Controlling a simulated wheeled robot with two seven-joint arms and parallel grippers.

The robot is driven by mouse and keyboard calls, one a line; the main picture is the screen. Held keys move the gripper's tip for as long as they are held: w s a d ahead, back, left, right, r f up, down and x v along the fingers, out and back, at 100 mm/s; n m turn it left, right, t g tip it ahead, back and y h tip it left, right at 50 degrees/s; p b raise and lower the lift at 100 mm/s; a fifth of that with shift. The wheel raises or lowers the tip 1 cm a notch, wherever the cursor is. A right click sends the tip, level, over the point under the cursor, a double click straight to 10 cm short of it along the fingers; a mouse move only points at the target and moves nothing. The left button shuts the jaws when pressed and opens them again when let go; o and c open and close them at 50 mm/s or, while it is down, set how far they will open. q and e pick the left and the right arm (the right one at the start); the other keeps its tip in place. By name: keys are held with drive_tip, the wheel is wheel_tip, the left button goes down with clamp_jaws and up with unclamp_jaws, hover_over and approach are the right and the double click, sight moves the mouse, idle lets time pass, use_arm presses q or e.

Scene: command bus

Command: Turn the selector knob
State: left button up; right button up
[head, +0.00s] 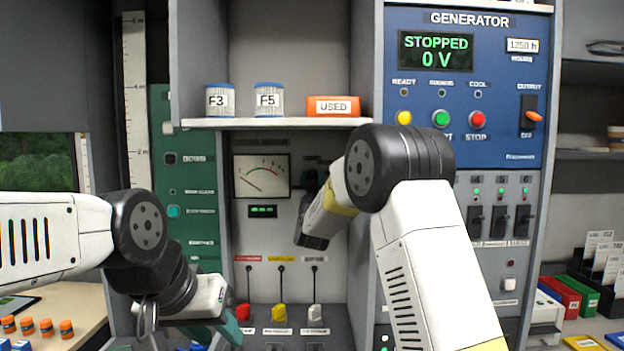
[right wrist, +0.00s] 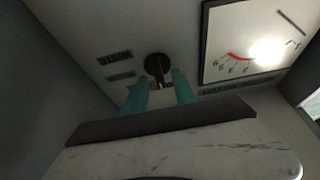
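The black round selector knob (right wrist: 157,64) is on the grey panel beside the meter in the right wrist view. My right gripper (right wrist: 161,79) has its two teal fingers apart, with the knob at their tips. The fingertips are very close to it; whether they touch it I cannot tell. In the head view my right forearm and wrist cover much of the area right of the meter, and the fingers there are not clear. My left gripper (head: 229,326) is low at the left, with a teal finger showing; its opening cannot be made out.
The meter (head: 262,175) is left of my right wrist in the head view. Red, yellow and white levers (head: 279,312) stand below it. A shelf (head: 275,123) with two jars and an orange box is above. The blue generator panel (head: 465,85) is at the right.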

drive_tip(key=shift+w+r, duration=0.1)
clamp_jaws()
drive_tip(key=shift+m, duration=0.4)
drive_tip(key=m+h, duration=0.2)
drive_tip(key=m, duration=0.2)
drive_tip(key=m+g+h, duration=0.1)
drive_tip(key=m+h, duration=0.1)
drive_tip(key=m, duration=0.1)
drive_tip(key=shift+m+h, duration=0.3)
drive_tip(key=shift+m, duration=0.1)
drive_tip(key=m+g+h, duration=0.1)
drive_tip(key=m, duration=0.2)
drive_tip(key=m+g+h, duration=0.1)
drive_tip(key=m, duration=0.3)
drive_tip(key=shift+d, duration=0.15)
drive_tip(key=m+g, duration=0.1)
drive_tip(key=m, duration=0.3)
drive_tip(key=m+g, duration=0.2)
drive_tip(key=m, duration=0.2)
drive_tip(key=m+g+y, duration=0.1)
drive_tip(key=m, duration=0.2)
drive_tip(key=shift+f+m+g, duration=0.3)
drive_tip(key=shift+m, duration=0.1)
